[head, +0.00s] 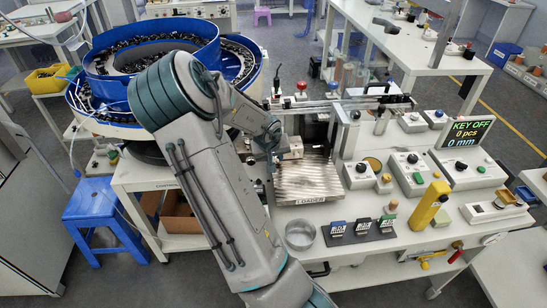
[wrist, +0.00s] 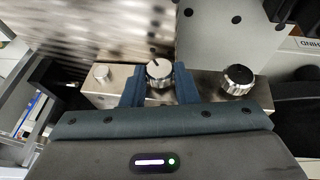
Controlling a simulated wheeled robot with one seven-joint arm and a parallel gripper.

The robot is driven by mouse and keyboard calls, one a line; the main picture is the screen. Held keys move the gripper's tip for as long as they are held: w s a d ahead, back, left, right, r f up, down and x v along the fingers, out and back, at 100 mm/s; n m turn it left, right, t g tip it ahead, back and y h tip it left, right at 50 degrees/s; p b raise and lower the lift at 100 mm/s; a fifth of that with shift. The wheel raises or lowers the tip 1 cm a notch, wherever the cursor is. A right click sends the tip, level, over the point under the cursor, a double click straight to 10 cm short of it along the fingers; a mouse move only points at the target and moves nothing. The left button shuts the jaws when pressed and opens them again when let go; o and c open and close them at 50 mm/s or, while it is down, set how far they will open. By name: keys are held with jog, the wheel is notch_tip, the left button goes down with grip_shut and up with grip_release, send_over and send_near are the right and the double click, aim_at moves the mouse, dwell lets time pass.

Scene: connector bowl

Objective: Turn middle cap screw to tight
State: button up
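The middle cap screw (wrist: 158,72) is a knurled silver knob with a pale top and a dark mark pointing up and left in the wrist view. It stands on a metal block (wrist: 207,84) between a smaller plain silver screw (wrist: 102,73) on the left and a black-topped knurled screw (wrist: 238,78) on the right. My gripper (wrist: 159,80) has its two blue fingers on either side of the middle screw, and they appear to touch its sides. In the head view my arm hides the gripper's fingertips and the screws.
The ribbed loader plate (head: 308,180) lies beside the gripper. A blue bowl feeder (head: 105,62) stands at the left. Control boxes (head: 408,172), a yellow device (head: 430,204) and a round metal dish (head: 299,234) occupy the bench.

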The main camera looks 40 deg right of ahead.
jog(key=shift+a, duration=0.1)
jog(key=shift+c, duration=1.2)
jog(key=shift+f+b, duration=0.15)
jog(key=shift+b, duration=0.4)
jog(key=shift+f+t+y+b, duration=0.15)
jog(key=shift+t+y+b, duration=0.25)
jog(key=shift+b, duration=0.6)
jog(key=y+b, duration=0.1)
jog(key=b, duration=0.2)
jog(key=d+t+y+b, duration=0.1)
jog(key=b, duration=0.2)
jog(key=shift+s+f+m, duration=0.15)
jog(key=shift+s+m, duration=0.05)
jog(key=shift+m, duration=0.2)
jog(key=t+y+b, duration=0.1)
jog(key=y+b, duration=0.1)
jog(key=b, duration=0.3)
jog(key=shift+s, duration=0.1)
jog(key=y+b, duration=0.1)
jog(key=b, duration=0.1)
jog(key=shift+d+m+t+b, duration=0.1)
jog(key=shift+m+t+b, duration=0.2)
jog(key=shift+t+b, duration=0.1)
jog(key=shift+r+b, duration=0.3)
jog(key=shift+b, duration=0.2)
